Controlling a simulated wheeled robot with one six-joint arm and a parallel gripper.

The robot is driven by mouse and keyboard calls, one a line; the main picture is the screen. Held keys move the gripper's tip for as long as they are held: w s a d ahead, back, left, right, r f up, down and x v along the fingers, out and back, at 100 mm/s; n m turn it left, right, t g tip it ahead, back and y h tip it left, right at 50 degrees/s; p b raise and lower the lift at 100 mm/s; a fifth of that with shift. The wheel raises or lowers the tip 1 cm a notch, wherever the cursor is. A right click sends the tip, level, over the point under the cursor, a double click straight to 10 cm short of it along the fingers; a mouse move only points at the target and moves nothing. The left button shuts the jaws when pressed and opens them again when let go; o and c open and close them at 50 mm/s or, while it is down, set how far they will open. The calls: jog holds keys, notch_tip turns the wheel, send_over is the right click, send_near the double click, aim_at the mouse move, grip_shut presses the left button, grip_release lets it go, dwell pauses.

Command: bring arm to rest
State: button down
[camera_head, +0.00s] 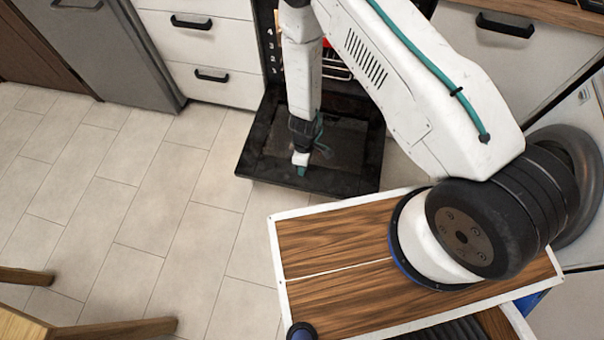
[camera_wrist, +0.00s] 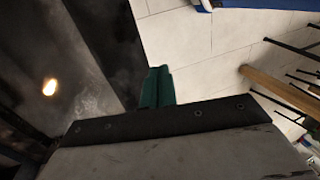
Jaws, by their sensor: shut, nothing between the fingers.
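My arm is white and stretches out from my wooden-topped base toward the oven. My gripper (camera_head: 301,170) hangs at its end, over the lowered black oven door (camera_head: 345,172). Its teal fingers are together with nothing between them. In the wrist view the gripper (camera_wrist: 157,85) shows the same teal fingers side by side, with the dark oven door on the left (camera_wrist: 85,60) and pale floor tiles on the right. I cannot tell how high the fingers are above the door.
The oven (camera_head: 270,50) stands open, with something red inside, partly hidden by my arm. White drawers (camera_head: 213,55) and a grey appliance (camera_head: 105,50) stand to its left. Wooden furniture (camera_head: 110,328) is at the lower left. The tiled floor (camera_head: 120,190) between is clear.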

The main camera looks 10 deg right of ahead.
notch_tip(320, 180, up, 2)
jog(key=shift+r, duration=0.2)
